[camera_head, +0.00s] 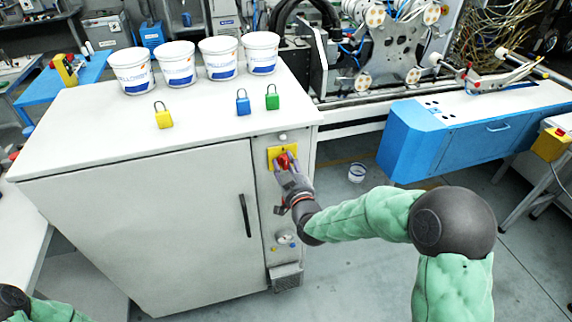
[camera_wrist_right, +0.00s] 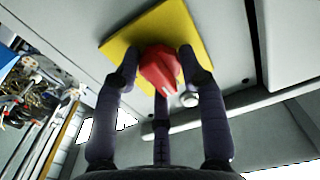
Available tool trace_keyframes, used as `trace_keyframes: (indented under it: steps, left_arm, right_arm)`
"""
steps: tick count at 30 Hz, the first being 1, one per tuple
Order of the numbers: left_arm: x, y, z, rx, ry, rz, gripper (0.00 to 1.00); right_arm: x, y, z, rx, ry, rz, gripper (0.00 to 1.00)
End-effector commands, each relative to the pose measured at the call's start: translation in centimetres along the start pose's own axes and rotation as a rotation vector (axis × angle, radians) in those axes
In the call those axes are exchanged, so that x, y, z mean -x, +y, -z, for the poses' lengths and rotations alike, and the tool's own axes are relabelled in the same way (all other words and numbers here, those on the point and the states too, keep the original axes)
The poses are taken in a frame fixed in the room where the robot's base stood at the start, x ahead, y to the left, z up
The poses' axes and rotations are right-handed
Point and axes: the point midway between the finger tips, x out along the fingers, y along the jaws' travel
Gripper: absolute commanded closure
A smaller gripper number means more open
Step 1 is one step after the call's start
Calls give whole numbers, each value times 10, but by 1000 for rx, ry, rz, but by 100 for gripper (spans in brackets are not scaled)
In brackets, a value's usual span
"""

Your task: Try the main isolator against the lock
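The main isolator is a red handle (camera_head: 284,160) on a yellow plate (camera_head: 272,154), high on the narrow right-hand panel of a white cabinet. My right gripper (camera_head: 286,168) is at the handle; its fingers hide part of it. In the right wrist view the red handle (camera_wrist_right: 160,68) sits between the fingers of the gripper (camera_wrist_right: 160,72), which look closed against its sides. The yellow plate (camera_wrist_right: 205,35) is behind. I cannot make out a lock on the isolator. Yellow (camera_head: 163,118), blue (camera_head: 243,106) and green (camera_head: 272,101) padlocks stand on the cabinet top. My left gripper is out of view.
Several white tubs (camera_head: 178,66) stand at the back of the cabinet top (camera_head: 100,112). The cabinet door has a black handle (camera_head: 245,215). A blue machine unit (camera_head: 450,138) stands to the right, with a small tub (camera_head: 357,172) on the floor beside it.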

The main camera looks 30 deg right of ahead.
Motion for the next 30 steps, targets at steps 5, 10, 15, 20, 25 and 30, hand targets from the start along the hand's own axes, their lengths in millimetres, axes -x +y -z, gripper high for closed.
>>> trace_keyframes:
  steps: [5,10,15,20,25,30]
  left_arm:
    - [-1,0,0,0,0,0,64]
    - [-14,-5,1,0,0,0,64]
    - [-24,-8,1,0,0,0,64]
    - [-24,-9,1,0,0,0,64]
    - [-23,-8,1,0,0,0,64]
    - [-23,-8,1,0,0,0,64]
  right_arm:
    - [0,0,1,-4,3,0,92]
    - [0,0,-1,-78,6,-1,92]
    - [-1,0,0,-155,5,0,92]
    - [-1,1,2,-176,5,0,92]
    - [-1,1,2,-176,5,-1,92]
    - [-1,1,2,-175,4,0,36]
